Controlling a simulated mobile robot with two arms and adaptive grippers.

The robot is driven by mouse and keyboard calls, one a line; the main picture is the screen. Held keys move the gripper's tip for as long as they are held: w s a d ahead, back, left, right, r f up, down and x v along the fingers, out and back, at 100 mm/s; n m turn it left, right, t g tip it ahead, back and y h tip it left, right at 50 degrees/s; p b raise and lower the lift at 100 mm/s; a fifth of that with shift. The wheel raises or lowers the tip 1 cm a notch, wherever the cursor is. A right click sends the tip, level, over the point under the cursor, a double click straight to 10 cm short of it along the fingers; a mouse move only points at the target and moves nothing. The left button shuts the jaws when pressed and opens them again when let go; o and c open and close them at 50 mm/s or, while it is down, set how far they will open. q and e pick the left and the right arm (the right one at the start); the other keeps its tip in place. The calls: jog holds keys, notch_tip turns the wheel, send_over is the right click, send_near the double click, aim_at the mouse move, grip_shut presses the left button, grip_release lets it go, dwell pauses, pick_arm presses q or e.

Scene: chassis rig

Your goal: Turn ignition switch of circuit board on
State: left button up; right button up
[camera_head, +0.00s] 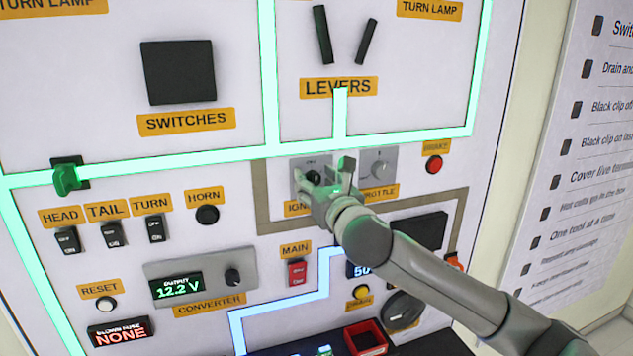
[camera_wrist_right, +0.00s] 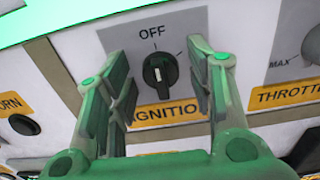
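The ignition switch is a black rotary knob (camera_wrist_right: 160,72) on a grey plate (camera_wrist_right: 120,38) with an orange IGNITION label (camera_wrist_right: 170,112). In the right wrist view its white pointer line stands near upright, close to OFF, with a second tick mark at upper right. My right gripper (camera_wrist_right: 155,85) is open, its green fingers on either side of the knob with gaps to it. In the head view my right gripper (camera_head: 325,180) is at the ignition plate and partly covers it and its label. My left gripper is not in view.
The throttle dial (camera_head: 378,165) sits just right of the ignition, with a red brake button (camera_head: 433,164) beyond. The horn button (camera_head: 207,214) is to the left. Below are a red main switch (camera_head: 297,272) and the converter (camera_head: 200,275) reading 12.2 V. A red bin (camera_head: 366,338) is at the bottom.

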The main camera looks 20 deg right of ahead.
jog(key=c, duration=0.8)
jog(key=shift+m, duration=0.4)
jog(key=shift+m+p, duration=0.5)
jog(key=shift+m, duration=0.5)
jog(key=m, duration=0.2)
jog(key=shift+m+p, duration=0.3)
jog(key=shift+m, duration=0.1)
jog(key=m, duration=0.6)
jog(key=shift+d+f+p, duration=0.1)
jog(key=shift+d+p, duration=0.05)
jog(key=shift+p, duration=0.15)
jog(key=shift+m, duration=0.3)
